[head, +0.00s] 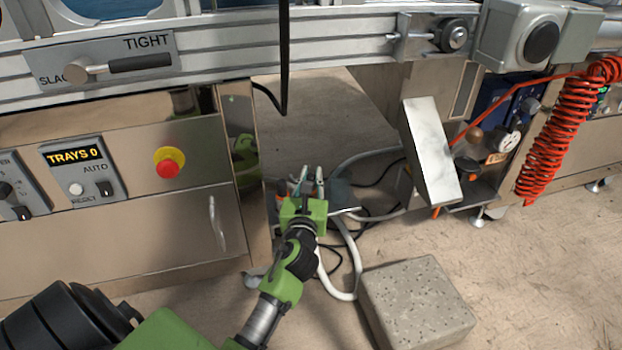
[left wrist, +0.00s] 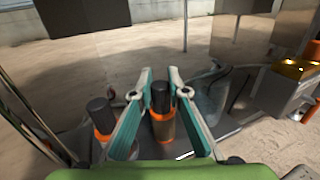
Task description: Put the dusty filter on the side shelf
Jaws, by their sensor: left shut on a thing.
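My left gripper (head: 308,190) reaches low between the machine's steel cabinets, fingers pointing away from me. In the left wrist view its two teal-padded fingers (left wrist: 162,125) are closed around a brownish cylinder with an orange collar and black top, which looks like the dusty filter (left wrist: 163,128). The filter is upright; its lower end is hidden behind the green gripper body. A second cylinder with an orange collar and black top (left wrist: 103,118) stands just left of the fingers. A grey metal shelf (head: 342,193) lies beside the gripper. My right gripper is not in view.
White hoses (head: 346,262) and dark cables hang around the shelf. A speckled grey block (head: 417,303) sits on the floor at front right. A tilted pale panel (head: 430,150) and a red coiled hose (head: 552,148) are to the right. A steel cabinet (head: 120,240) stands left.

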